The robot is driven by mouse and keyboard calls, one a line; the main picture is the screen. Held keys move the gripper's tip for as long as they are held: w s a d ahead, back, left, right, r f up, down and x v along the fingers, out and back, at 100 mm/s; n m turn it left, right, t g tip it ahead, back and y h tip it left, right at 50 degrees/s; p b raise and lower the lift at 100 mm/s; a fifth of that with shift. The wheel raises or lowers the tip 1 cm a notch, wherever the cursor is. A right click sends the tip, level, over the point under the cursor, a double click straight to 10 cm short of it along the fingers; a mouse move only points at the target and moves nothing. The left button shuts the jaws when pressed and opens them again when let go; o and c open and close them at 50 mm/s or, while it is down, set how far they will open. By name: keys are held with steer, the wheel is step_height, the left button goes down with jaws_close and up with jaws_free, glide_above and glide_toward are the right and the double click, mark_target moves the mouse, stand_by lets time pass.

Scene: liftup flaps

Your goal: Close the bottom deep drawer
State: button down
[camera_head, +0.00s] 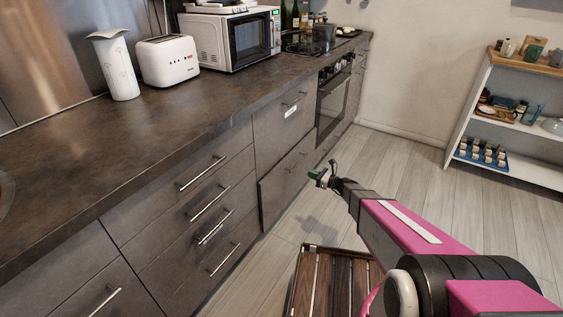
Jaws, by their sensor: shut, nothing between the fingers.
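The bottom deep drawer (284,188) is a dark grey front low in the counter unit, under an upper front with a small white label. Its front stands slightly proud of the fronts beside it, so it looks a little open. Its inside is not visible.
A stack of closed drawers (195,215) is left of it, and an oven (333,100) is beyond. A slatted wooden piece (332,285) stands on the floor in front. A white shelf (512,115) is at the right. The floor (400,165) between is clear.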

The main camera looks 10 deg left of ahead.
mark_target(283, 163)
steer(key=x, duration=1.4)
steer(key=shift+s+a, duration=0.1)
steer(key=shift+s, duration=0.15)
steer(key=shift+x, duration=1.45)
